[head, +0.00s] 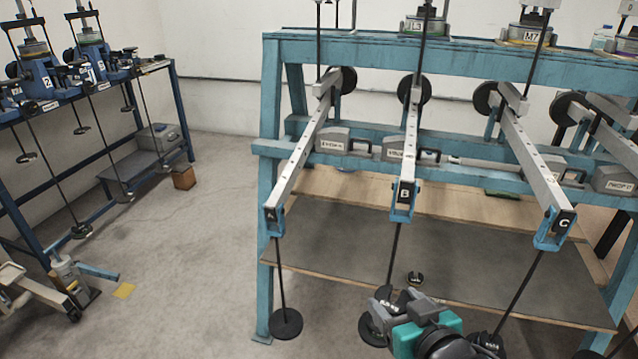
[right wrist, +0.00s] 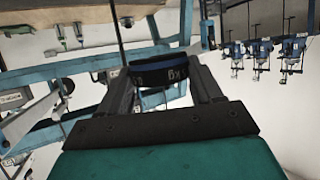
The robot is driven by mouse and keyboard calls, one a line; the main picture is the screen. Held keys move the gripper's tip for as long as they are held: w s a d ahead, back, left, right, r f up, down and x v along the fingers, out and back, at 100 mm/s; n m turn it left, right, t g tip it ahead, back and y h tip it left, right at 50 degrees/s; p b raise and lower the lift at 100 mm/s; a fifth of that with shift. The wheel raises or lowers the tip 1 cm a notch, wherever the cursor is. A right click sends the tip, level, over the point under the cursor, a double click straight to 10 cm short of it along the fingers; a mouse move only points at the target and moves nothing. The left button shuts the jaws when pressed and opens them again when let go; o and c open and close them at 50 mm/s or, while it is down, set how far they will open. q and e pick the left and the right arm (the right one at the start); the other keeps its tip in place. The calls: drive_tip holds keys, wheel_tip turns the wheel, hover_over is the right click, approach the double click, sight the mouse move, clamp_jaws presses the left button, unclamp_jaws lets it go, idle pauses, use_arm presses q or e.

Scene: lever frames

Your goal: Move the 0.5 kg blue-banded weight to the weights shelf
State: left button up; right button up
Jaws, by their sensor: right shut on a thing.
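My right gripper (head: 396,303) is low in front of the teal lever frame, near the bottom of lever B's hanging rod. In the right wrist view its two fingers (right wrist: 158,88) are shut on a dark round weight (right wrist: 160,97) with a blue band and "kg" lettering. In the head view the gripper mostly hides this weight. A black disc (head: 372,330) on lever B's rod is just left of the gripper. I cannot tell which surface is the weights shelf. My left gripper is not in view.
Levers A (head: 297,172), B (head: 405,165) and C (head: 528,165) carry hanging rods. Lever A's rod ends in a black disc (head: 286,323). A small black weight (head: 415,278) sits on the dark board (head: 340,235). Open floor (head: 180,270) lies left of the frame.

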drive_tip(key=s+d+r+m+t+h+p, duration=0.1)
drive_tip(key=s+d+r+m+h+p, duration=0.1)
drive_tip(key=d+r, duration=0.4)
wheel_tip(320, 180, up, 5)
drive_tip(key=shift+d+r+m+h, duration=0.1)
drive_tip(key=shift+d+m+h, duration=0.1)
drive_tip(key=shift+m+h, duration=0.5)
